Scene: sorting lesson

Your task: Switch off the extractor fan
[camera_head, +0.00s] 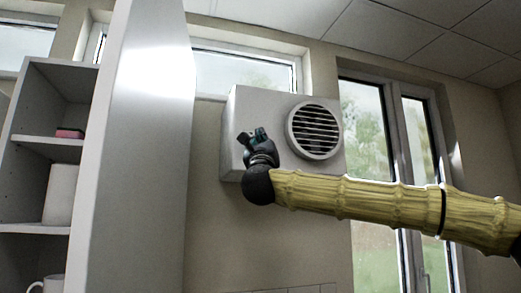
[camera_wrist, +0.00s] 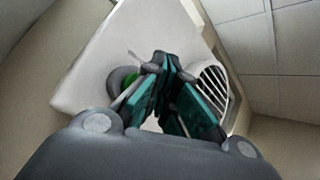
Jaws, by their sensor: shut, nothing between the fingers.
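The extractor fan (camera_head: 240,105) is a pale box on the wall with a round slatted grille (camera_head: 315,131) at its right. The fan also fills the upper middle of the wrist view (camera_wrist: 150,30), tilted. There, a round dark part with a green patch (camera_wrist: 122,80) and a thin light lever or cord end shows on the box, just left of my fingertips. My gripper (camera_head: 258,134) is in front of the fan's left part, left of the grille. In the wrist view my gripper's fingers (camera_wrist: 165,62) meet at the tips, empty. I cannot tell whether they touch the box.
A tall pale panel (camera_head: 140,150) and shelves (camera_head: 40,141) with a white container (camera_head: 60,193) stand at the left. A window (camera_head: 245,75) is above the fan, and tall windows (camera_head: 370,130) are at its right. The wall below the fan is bare.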

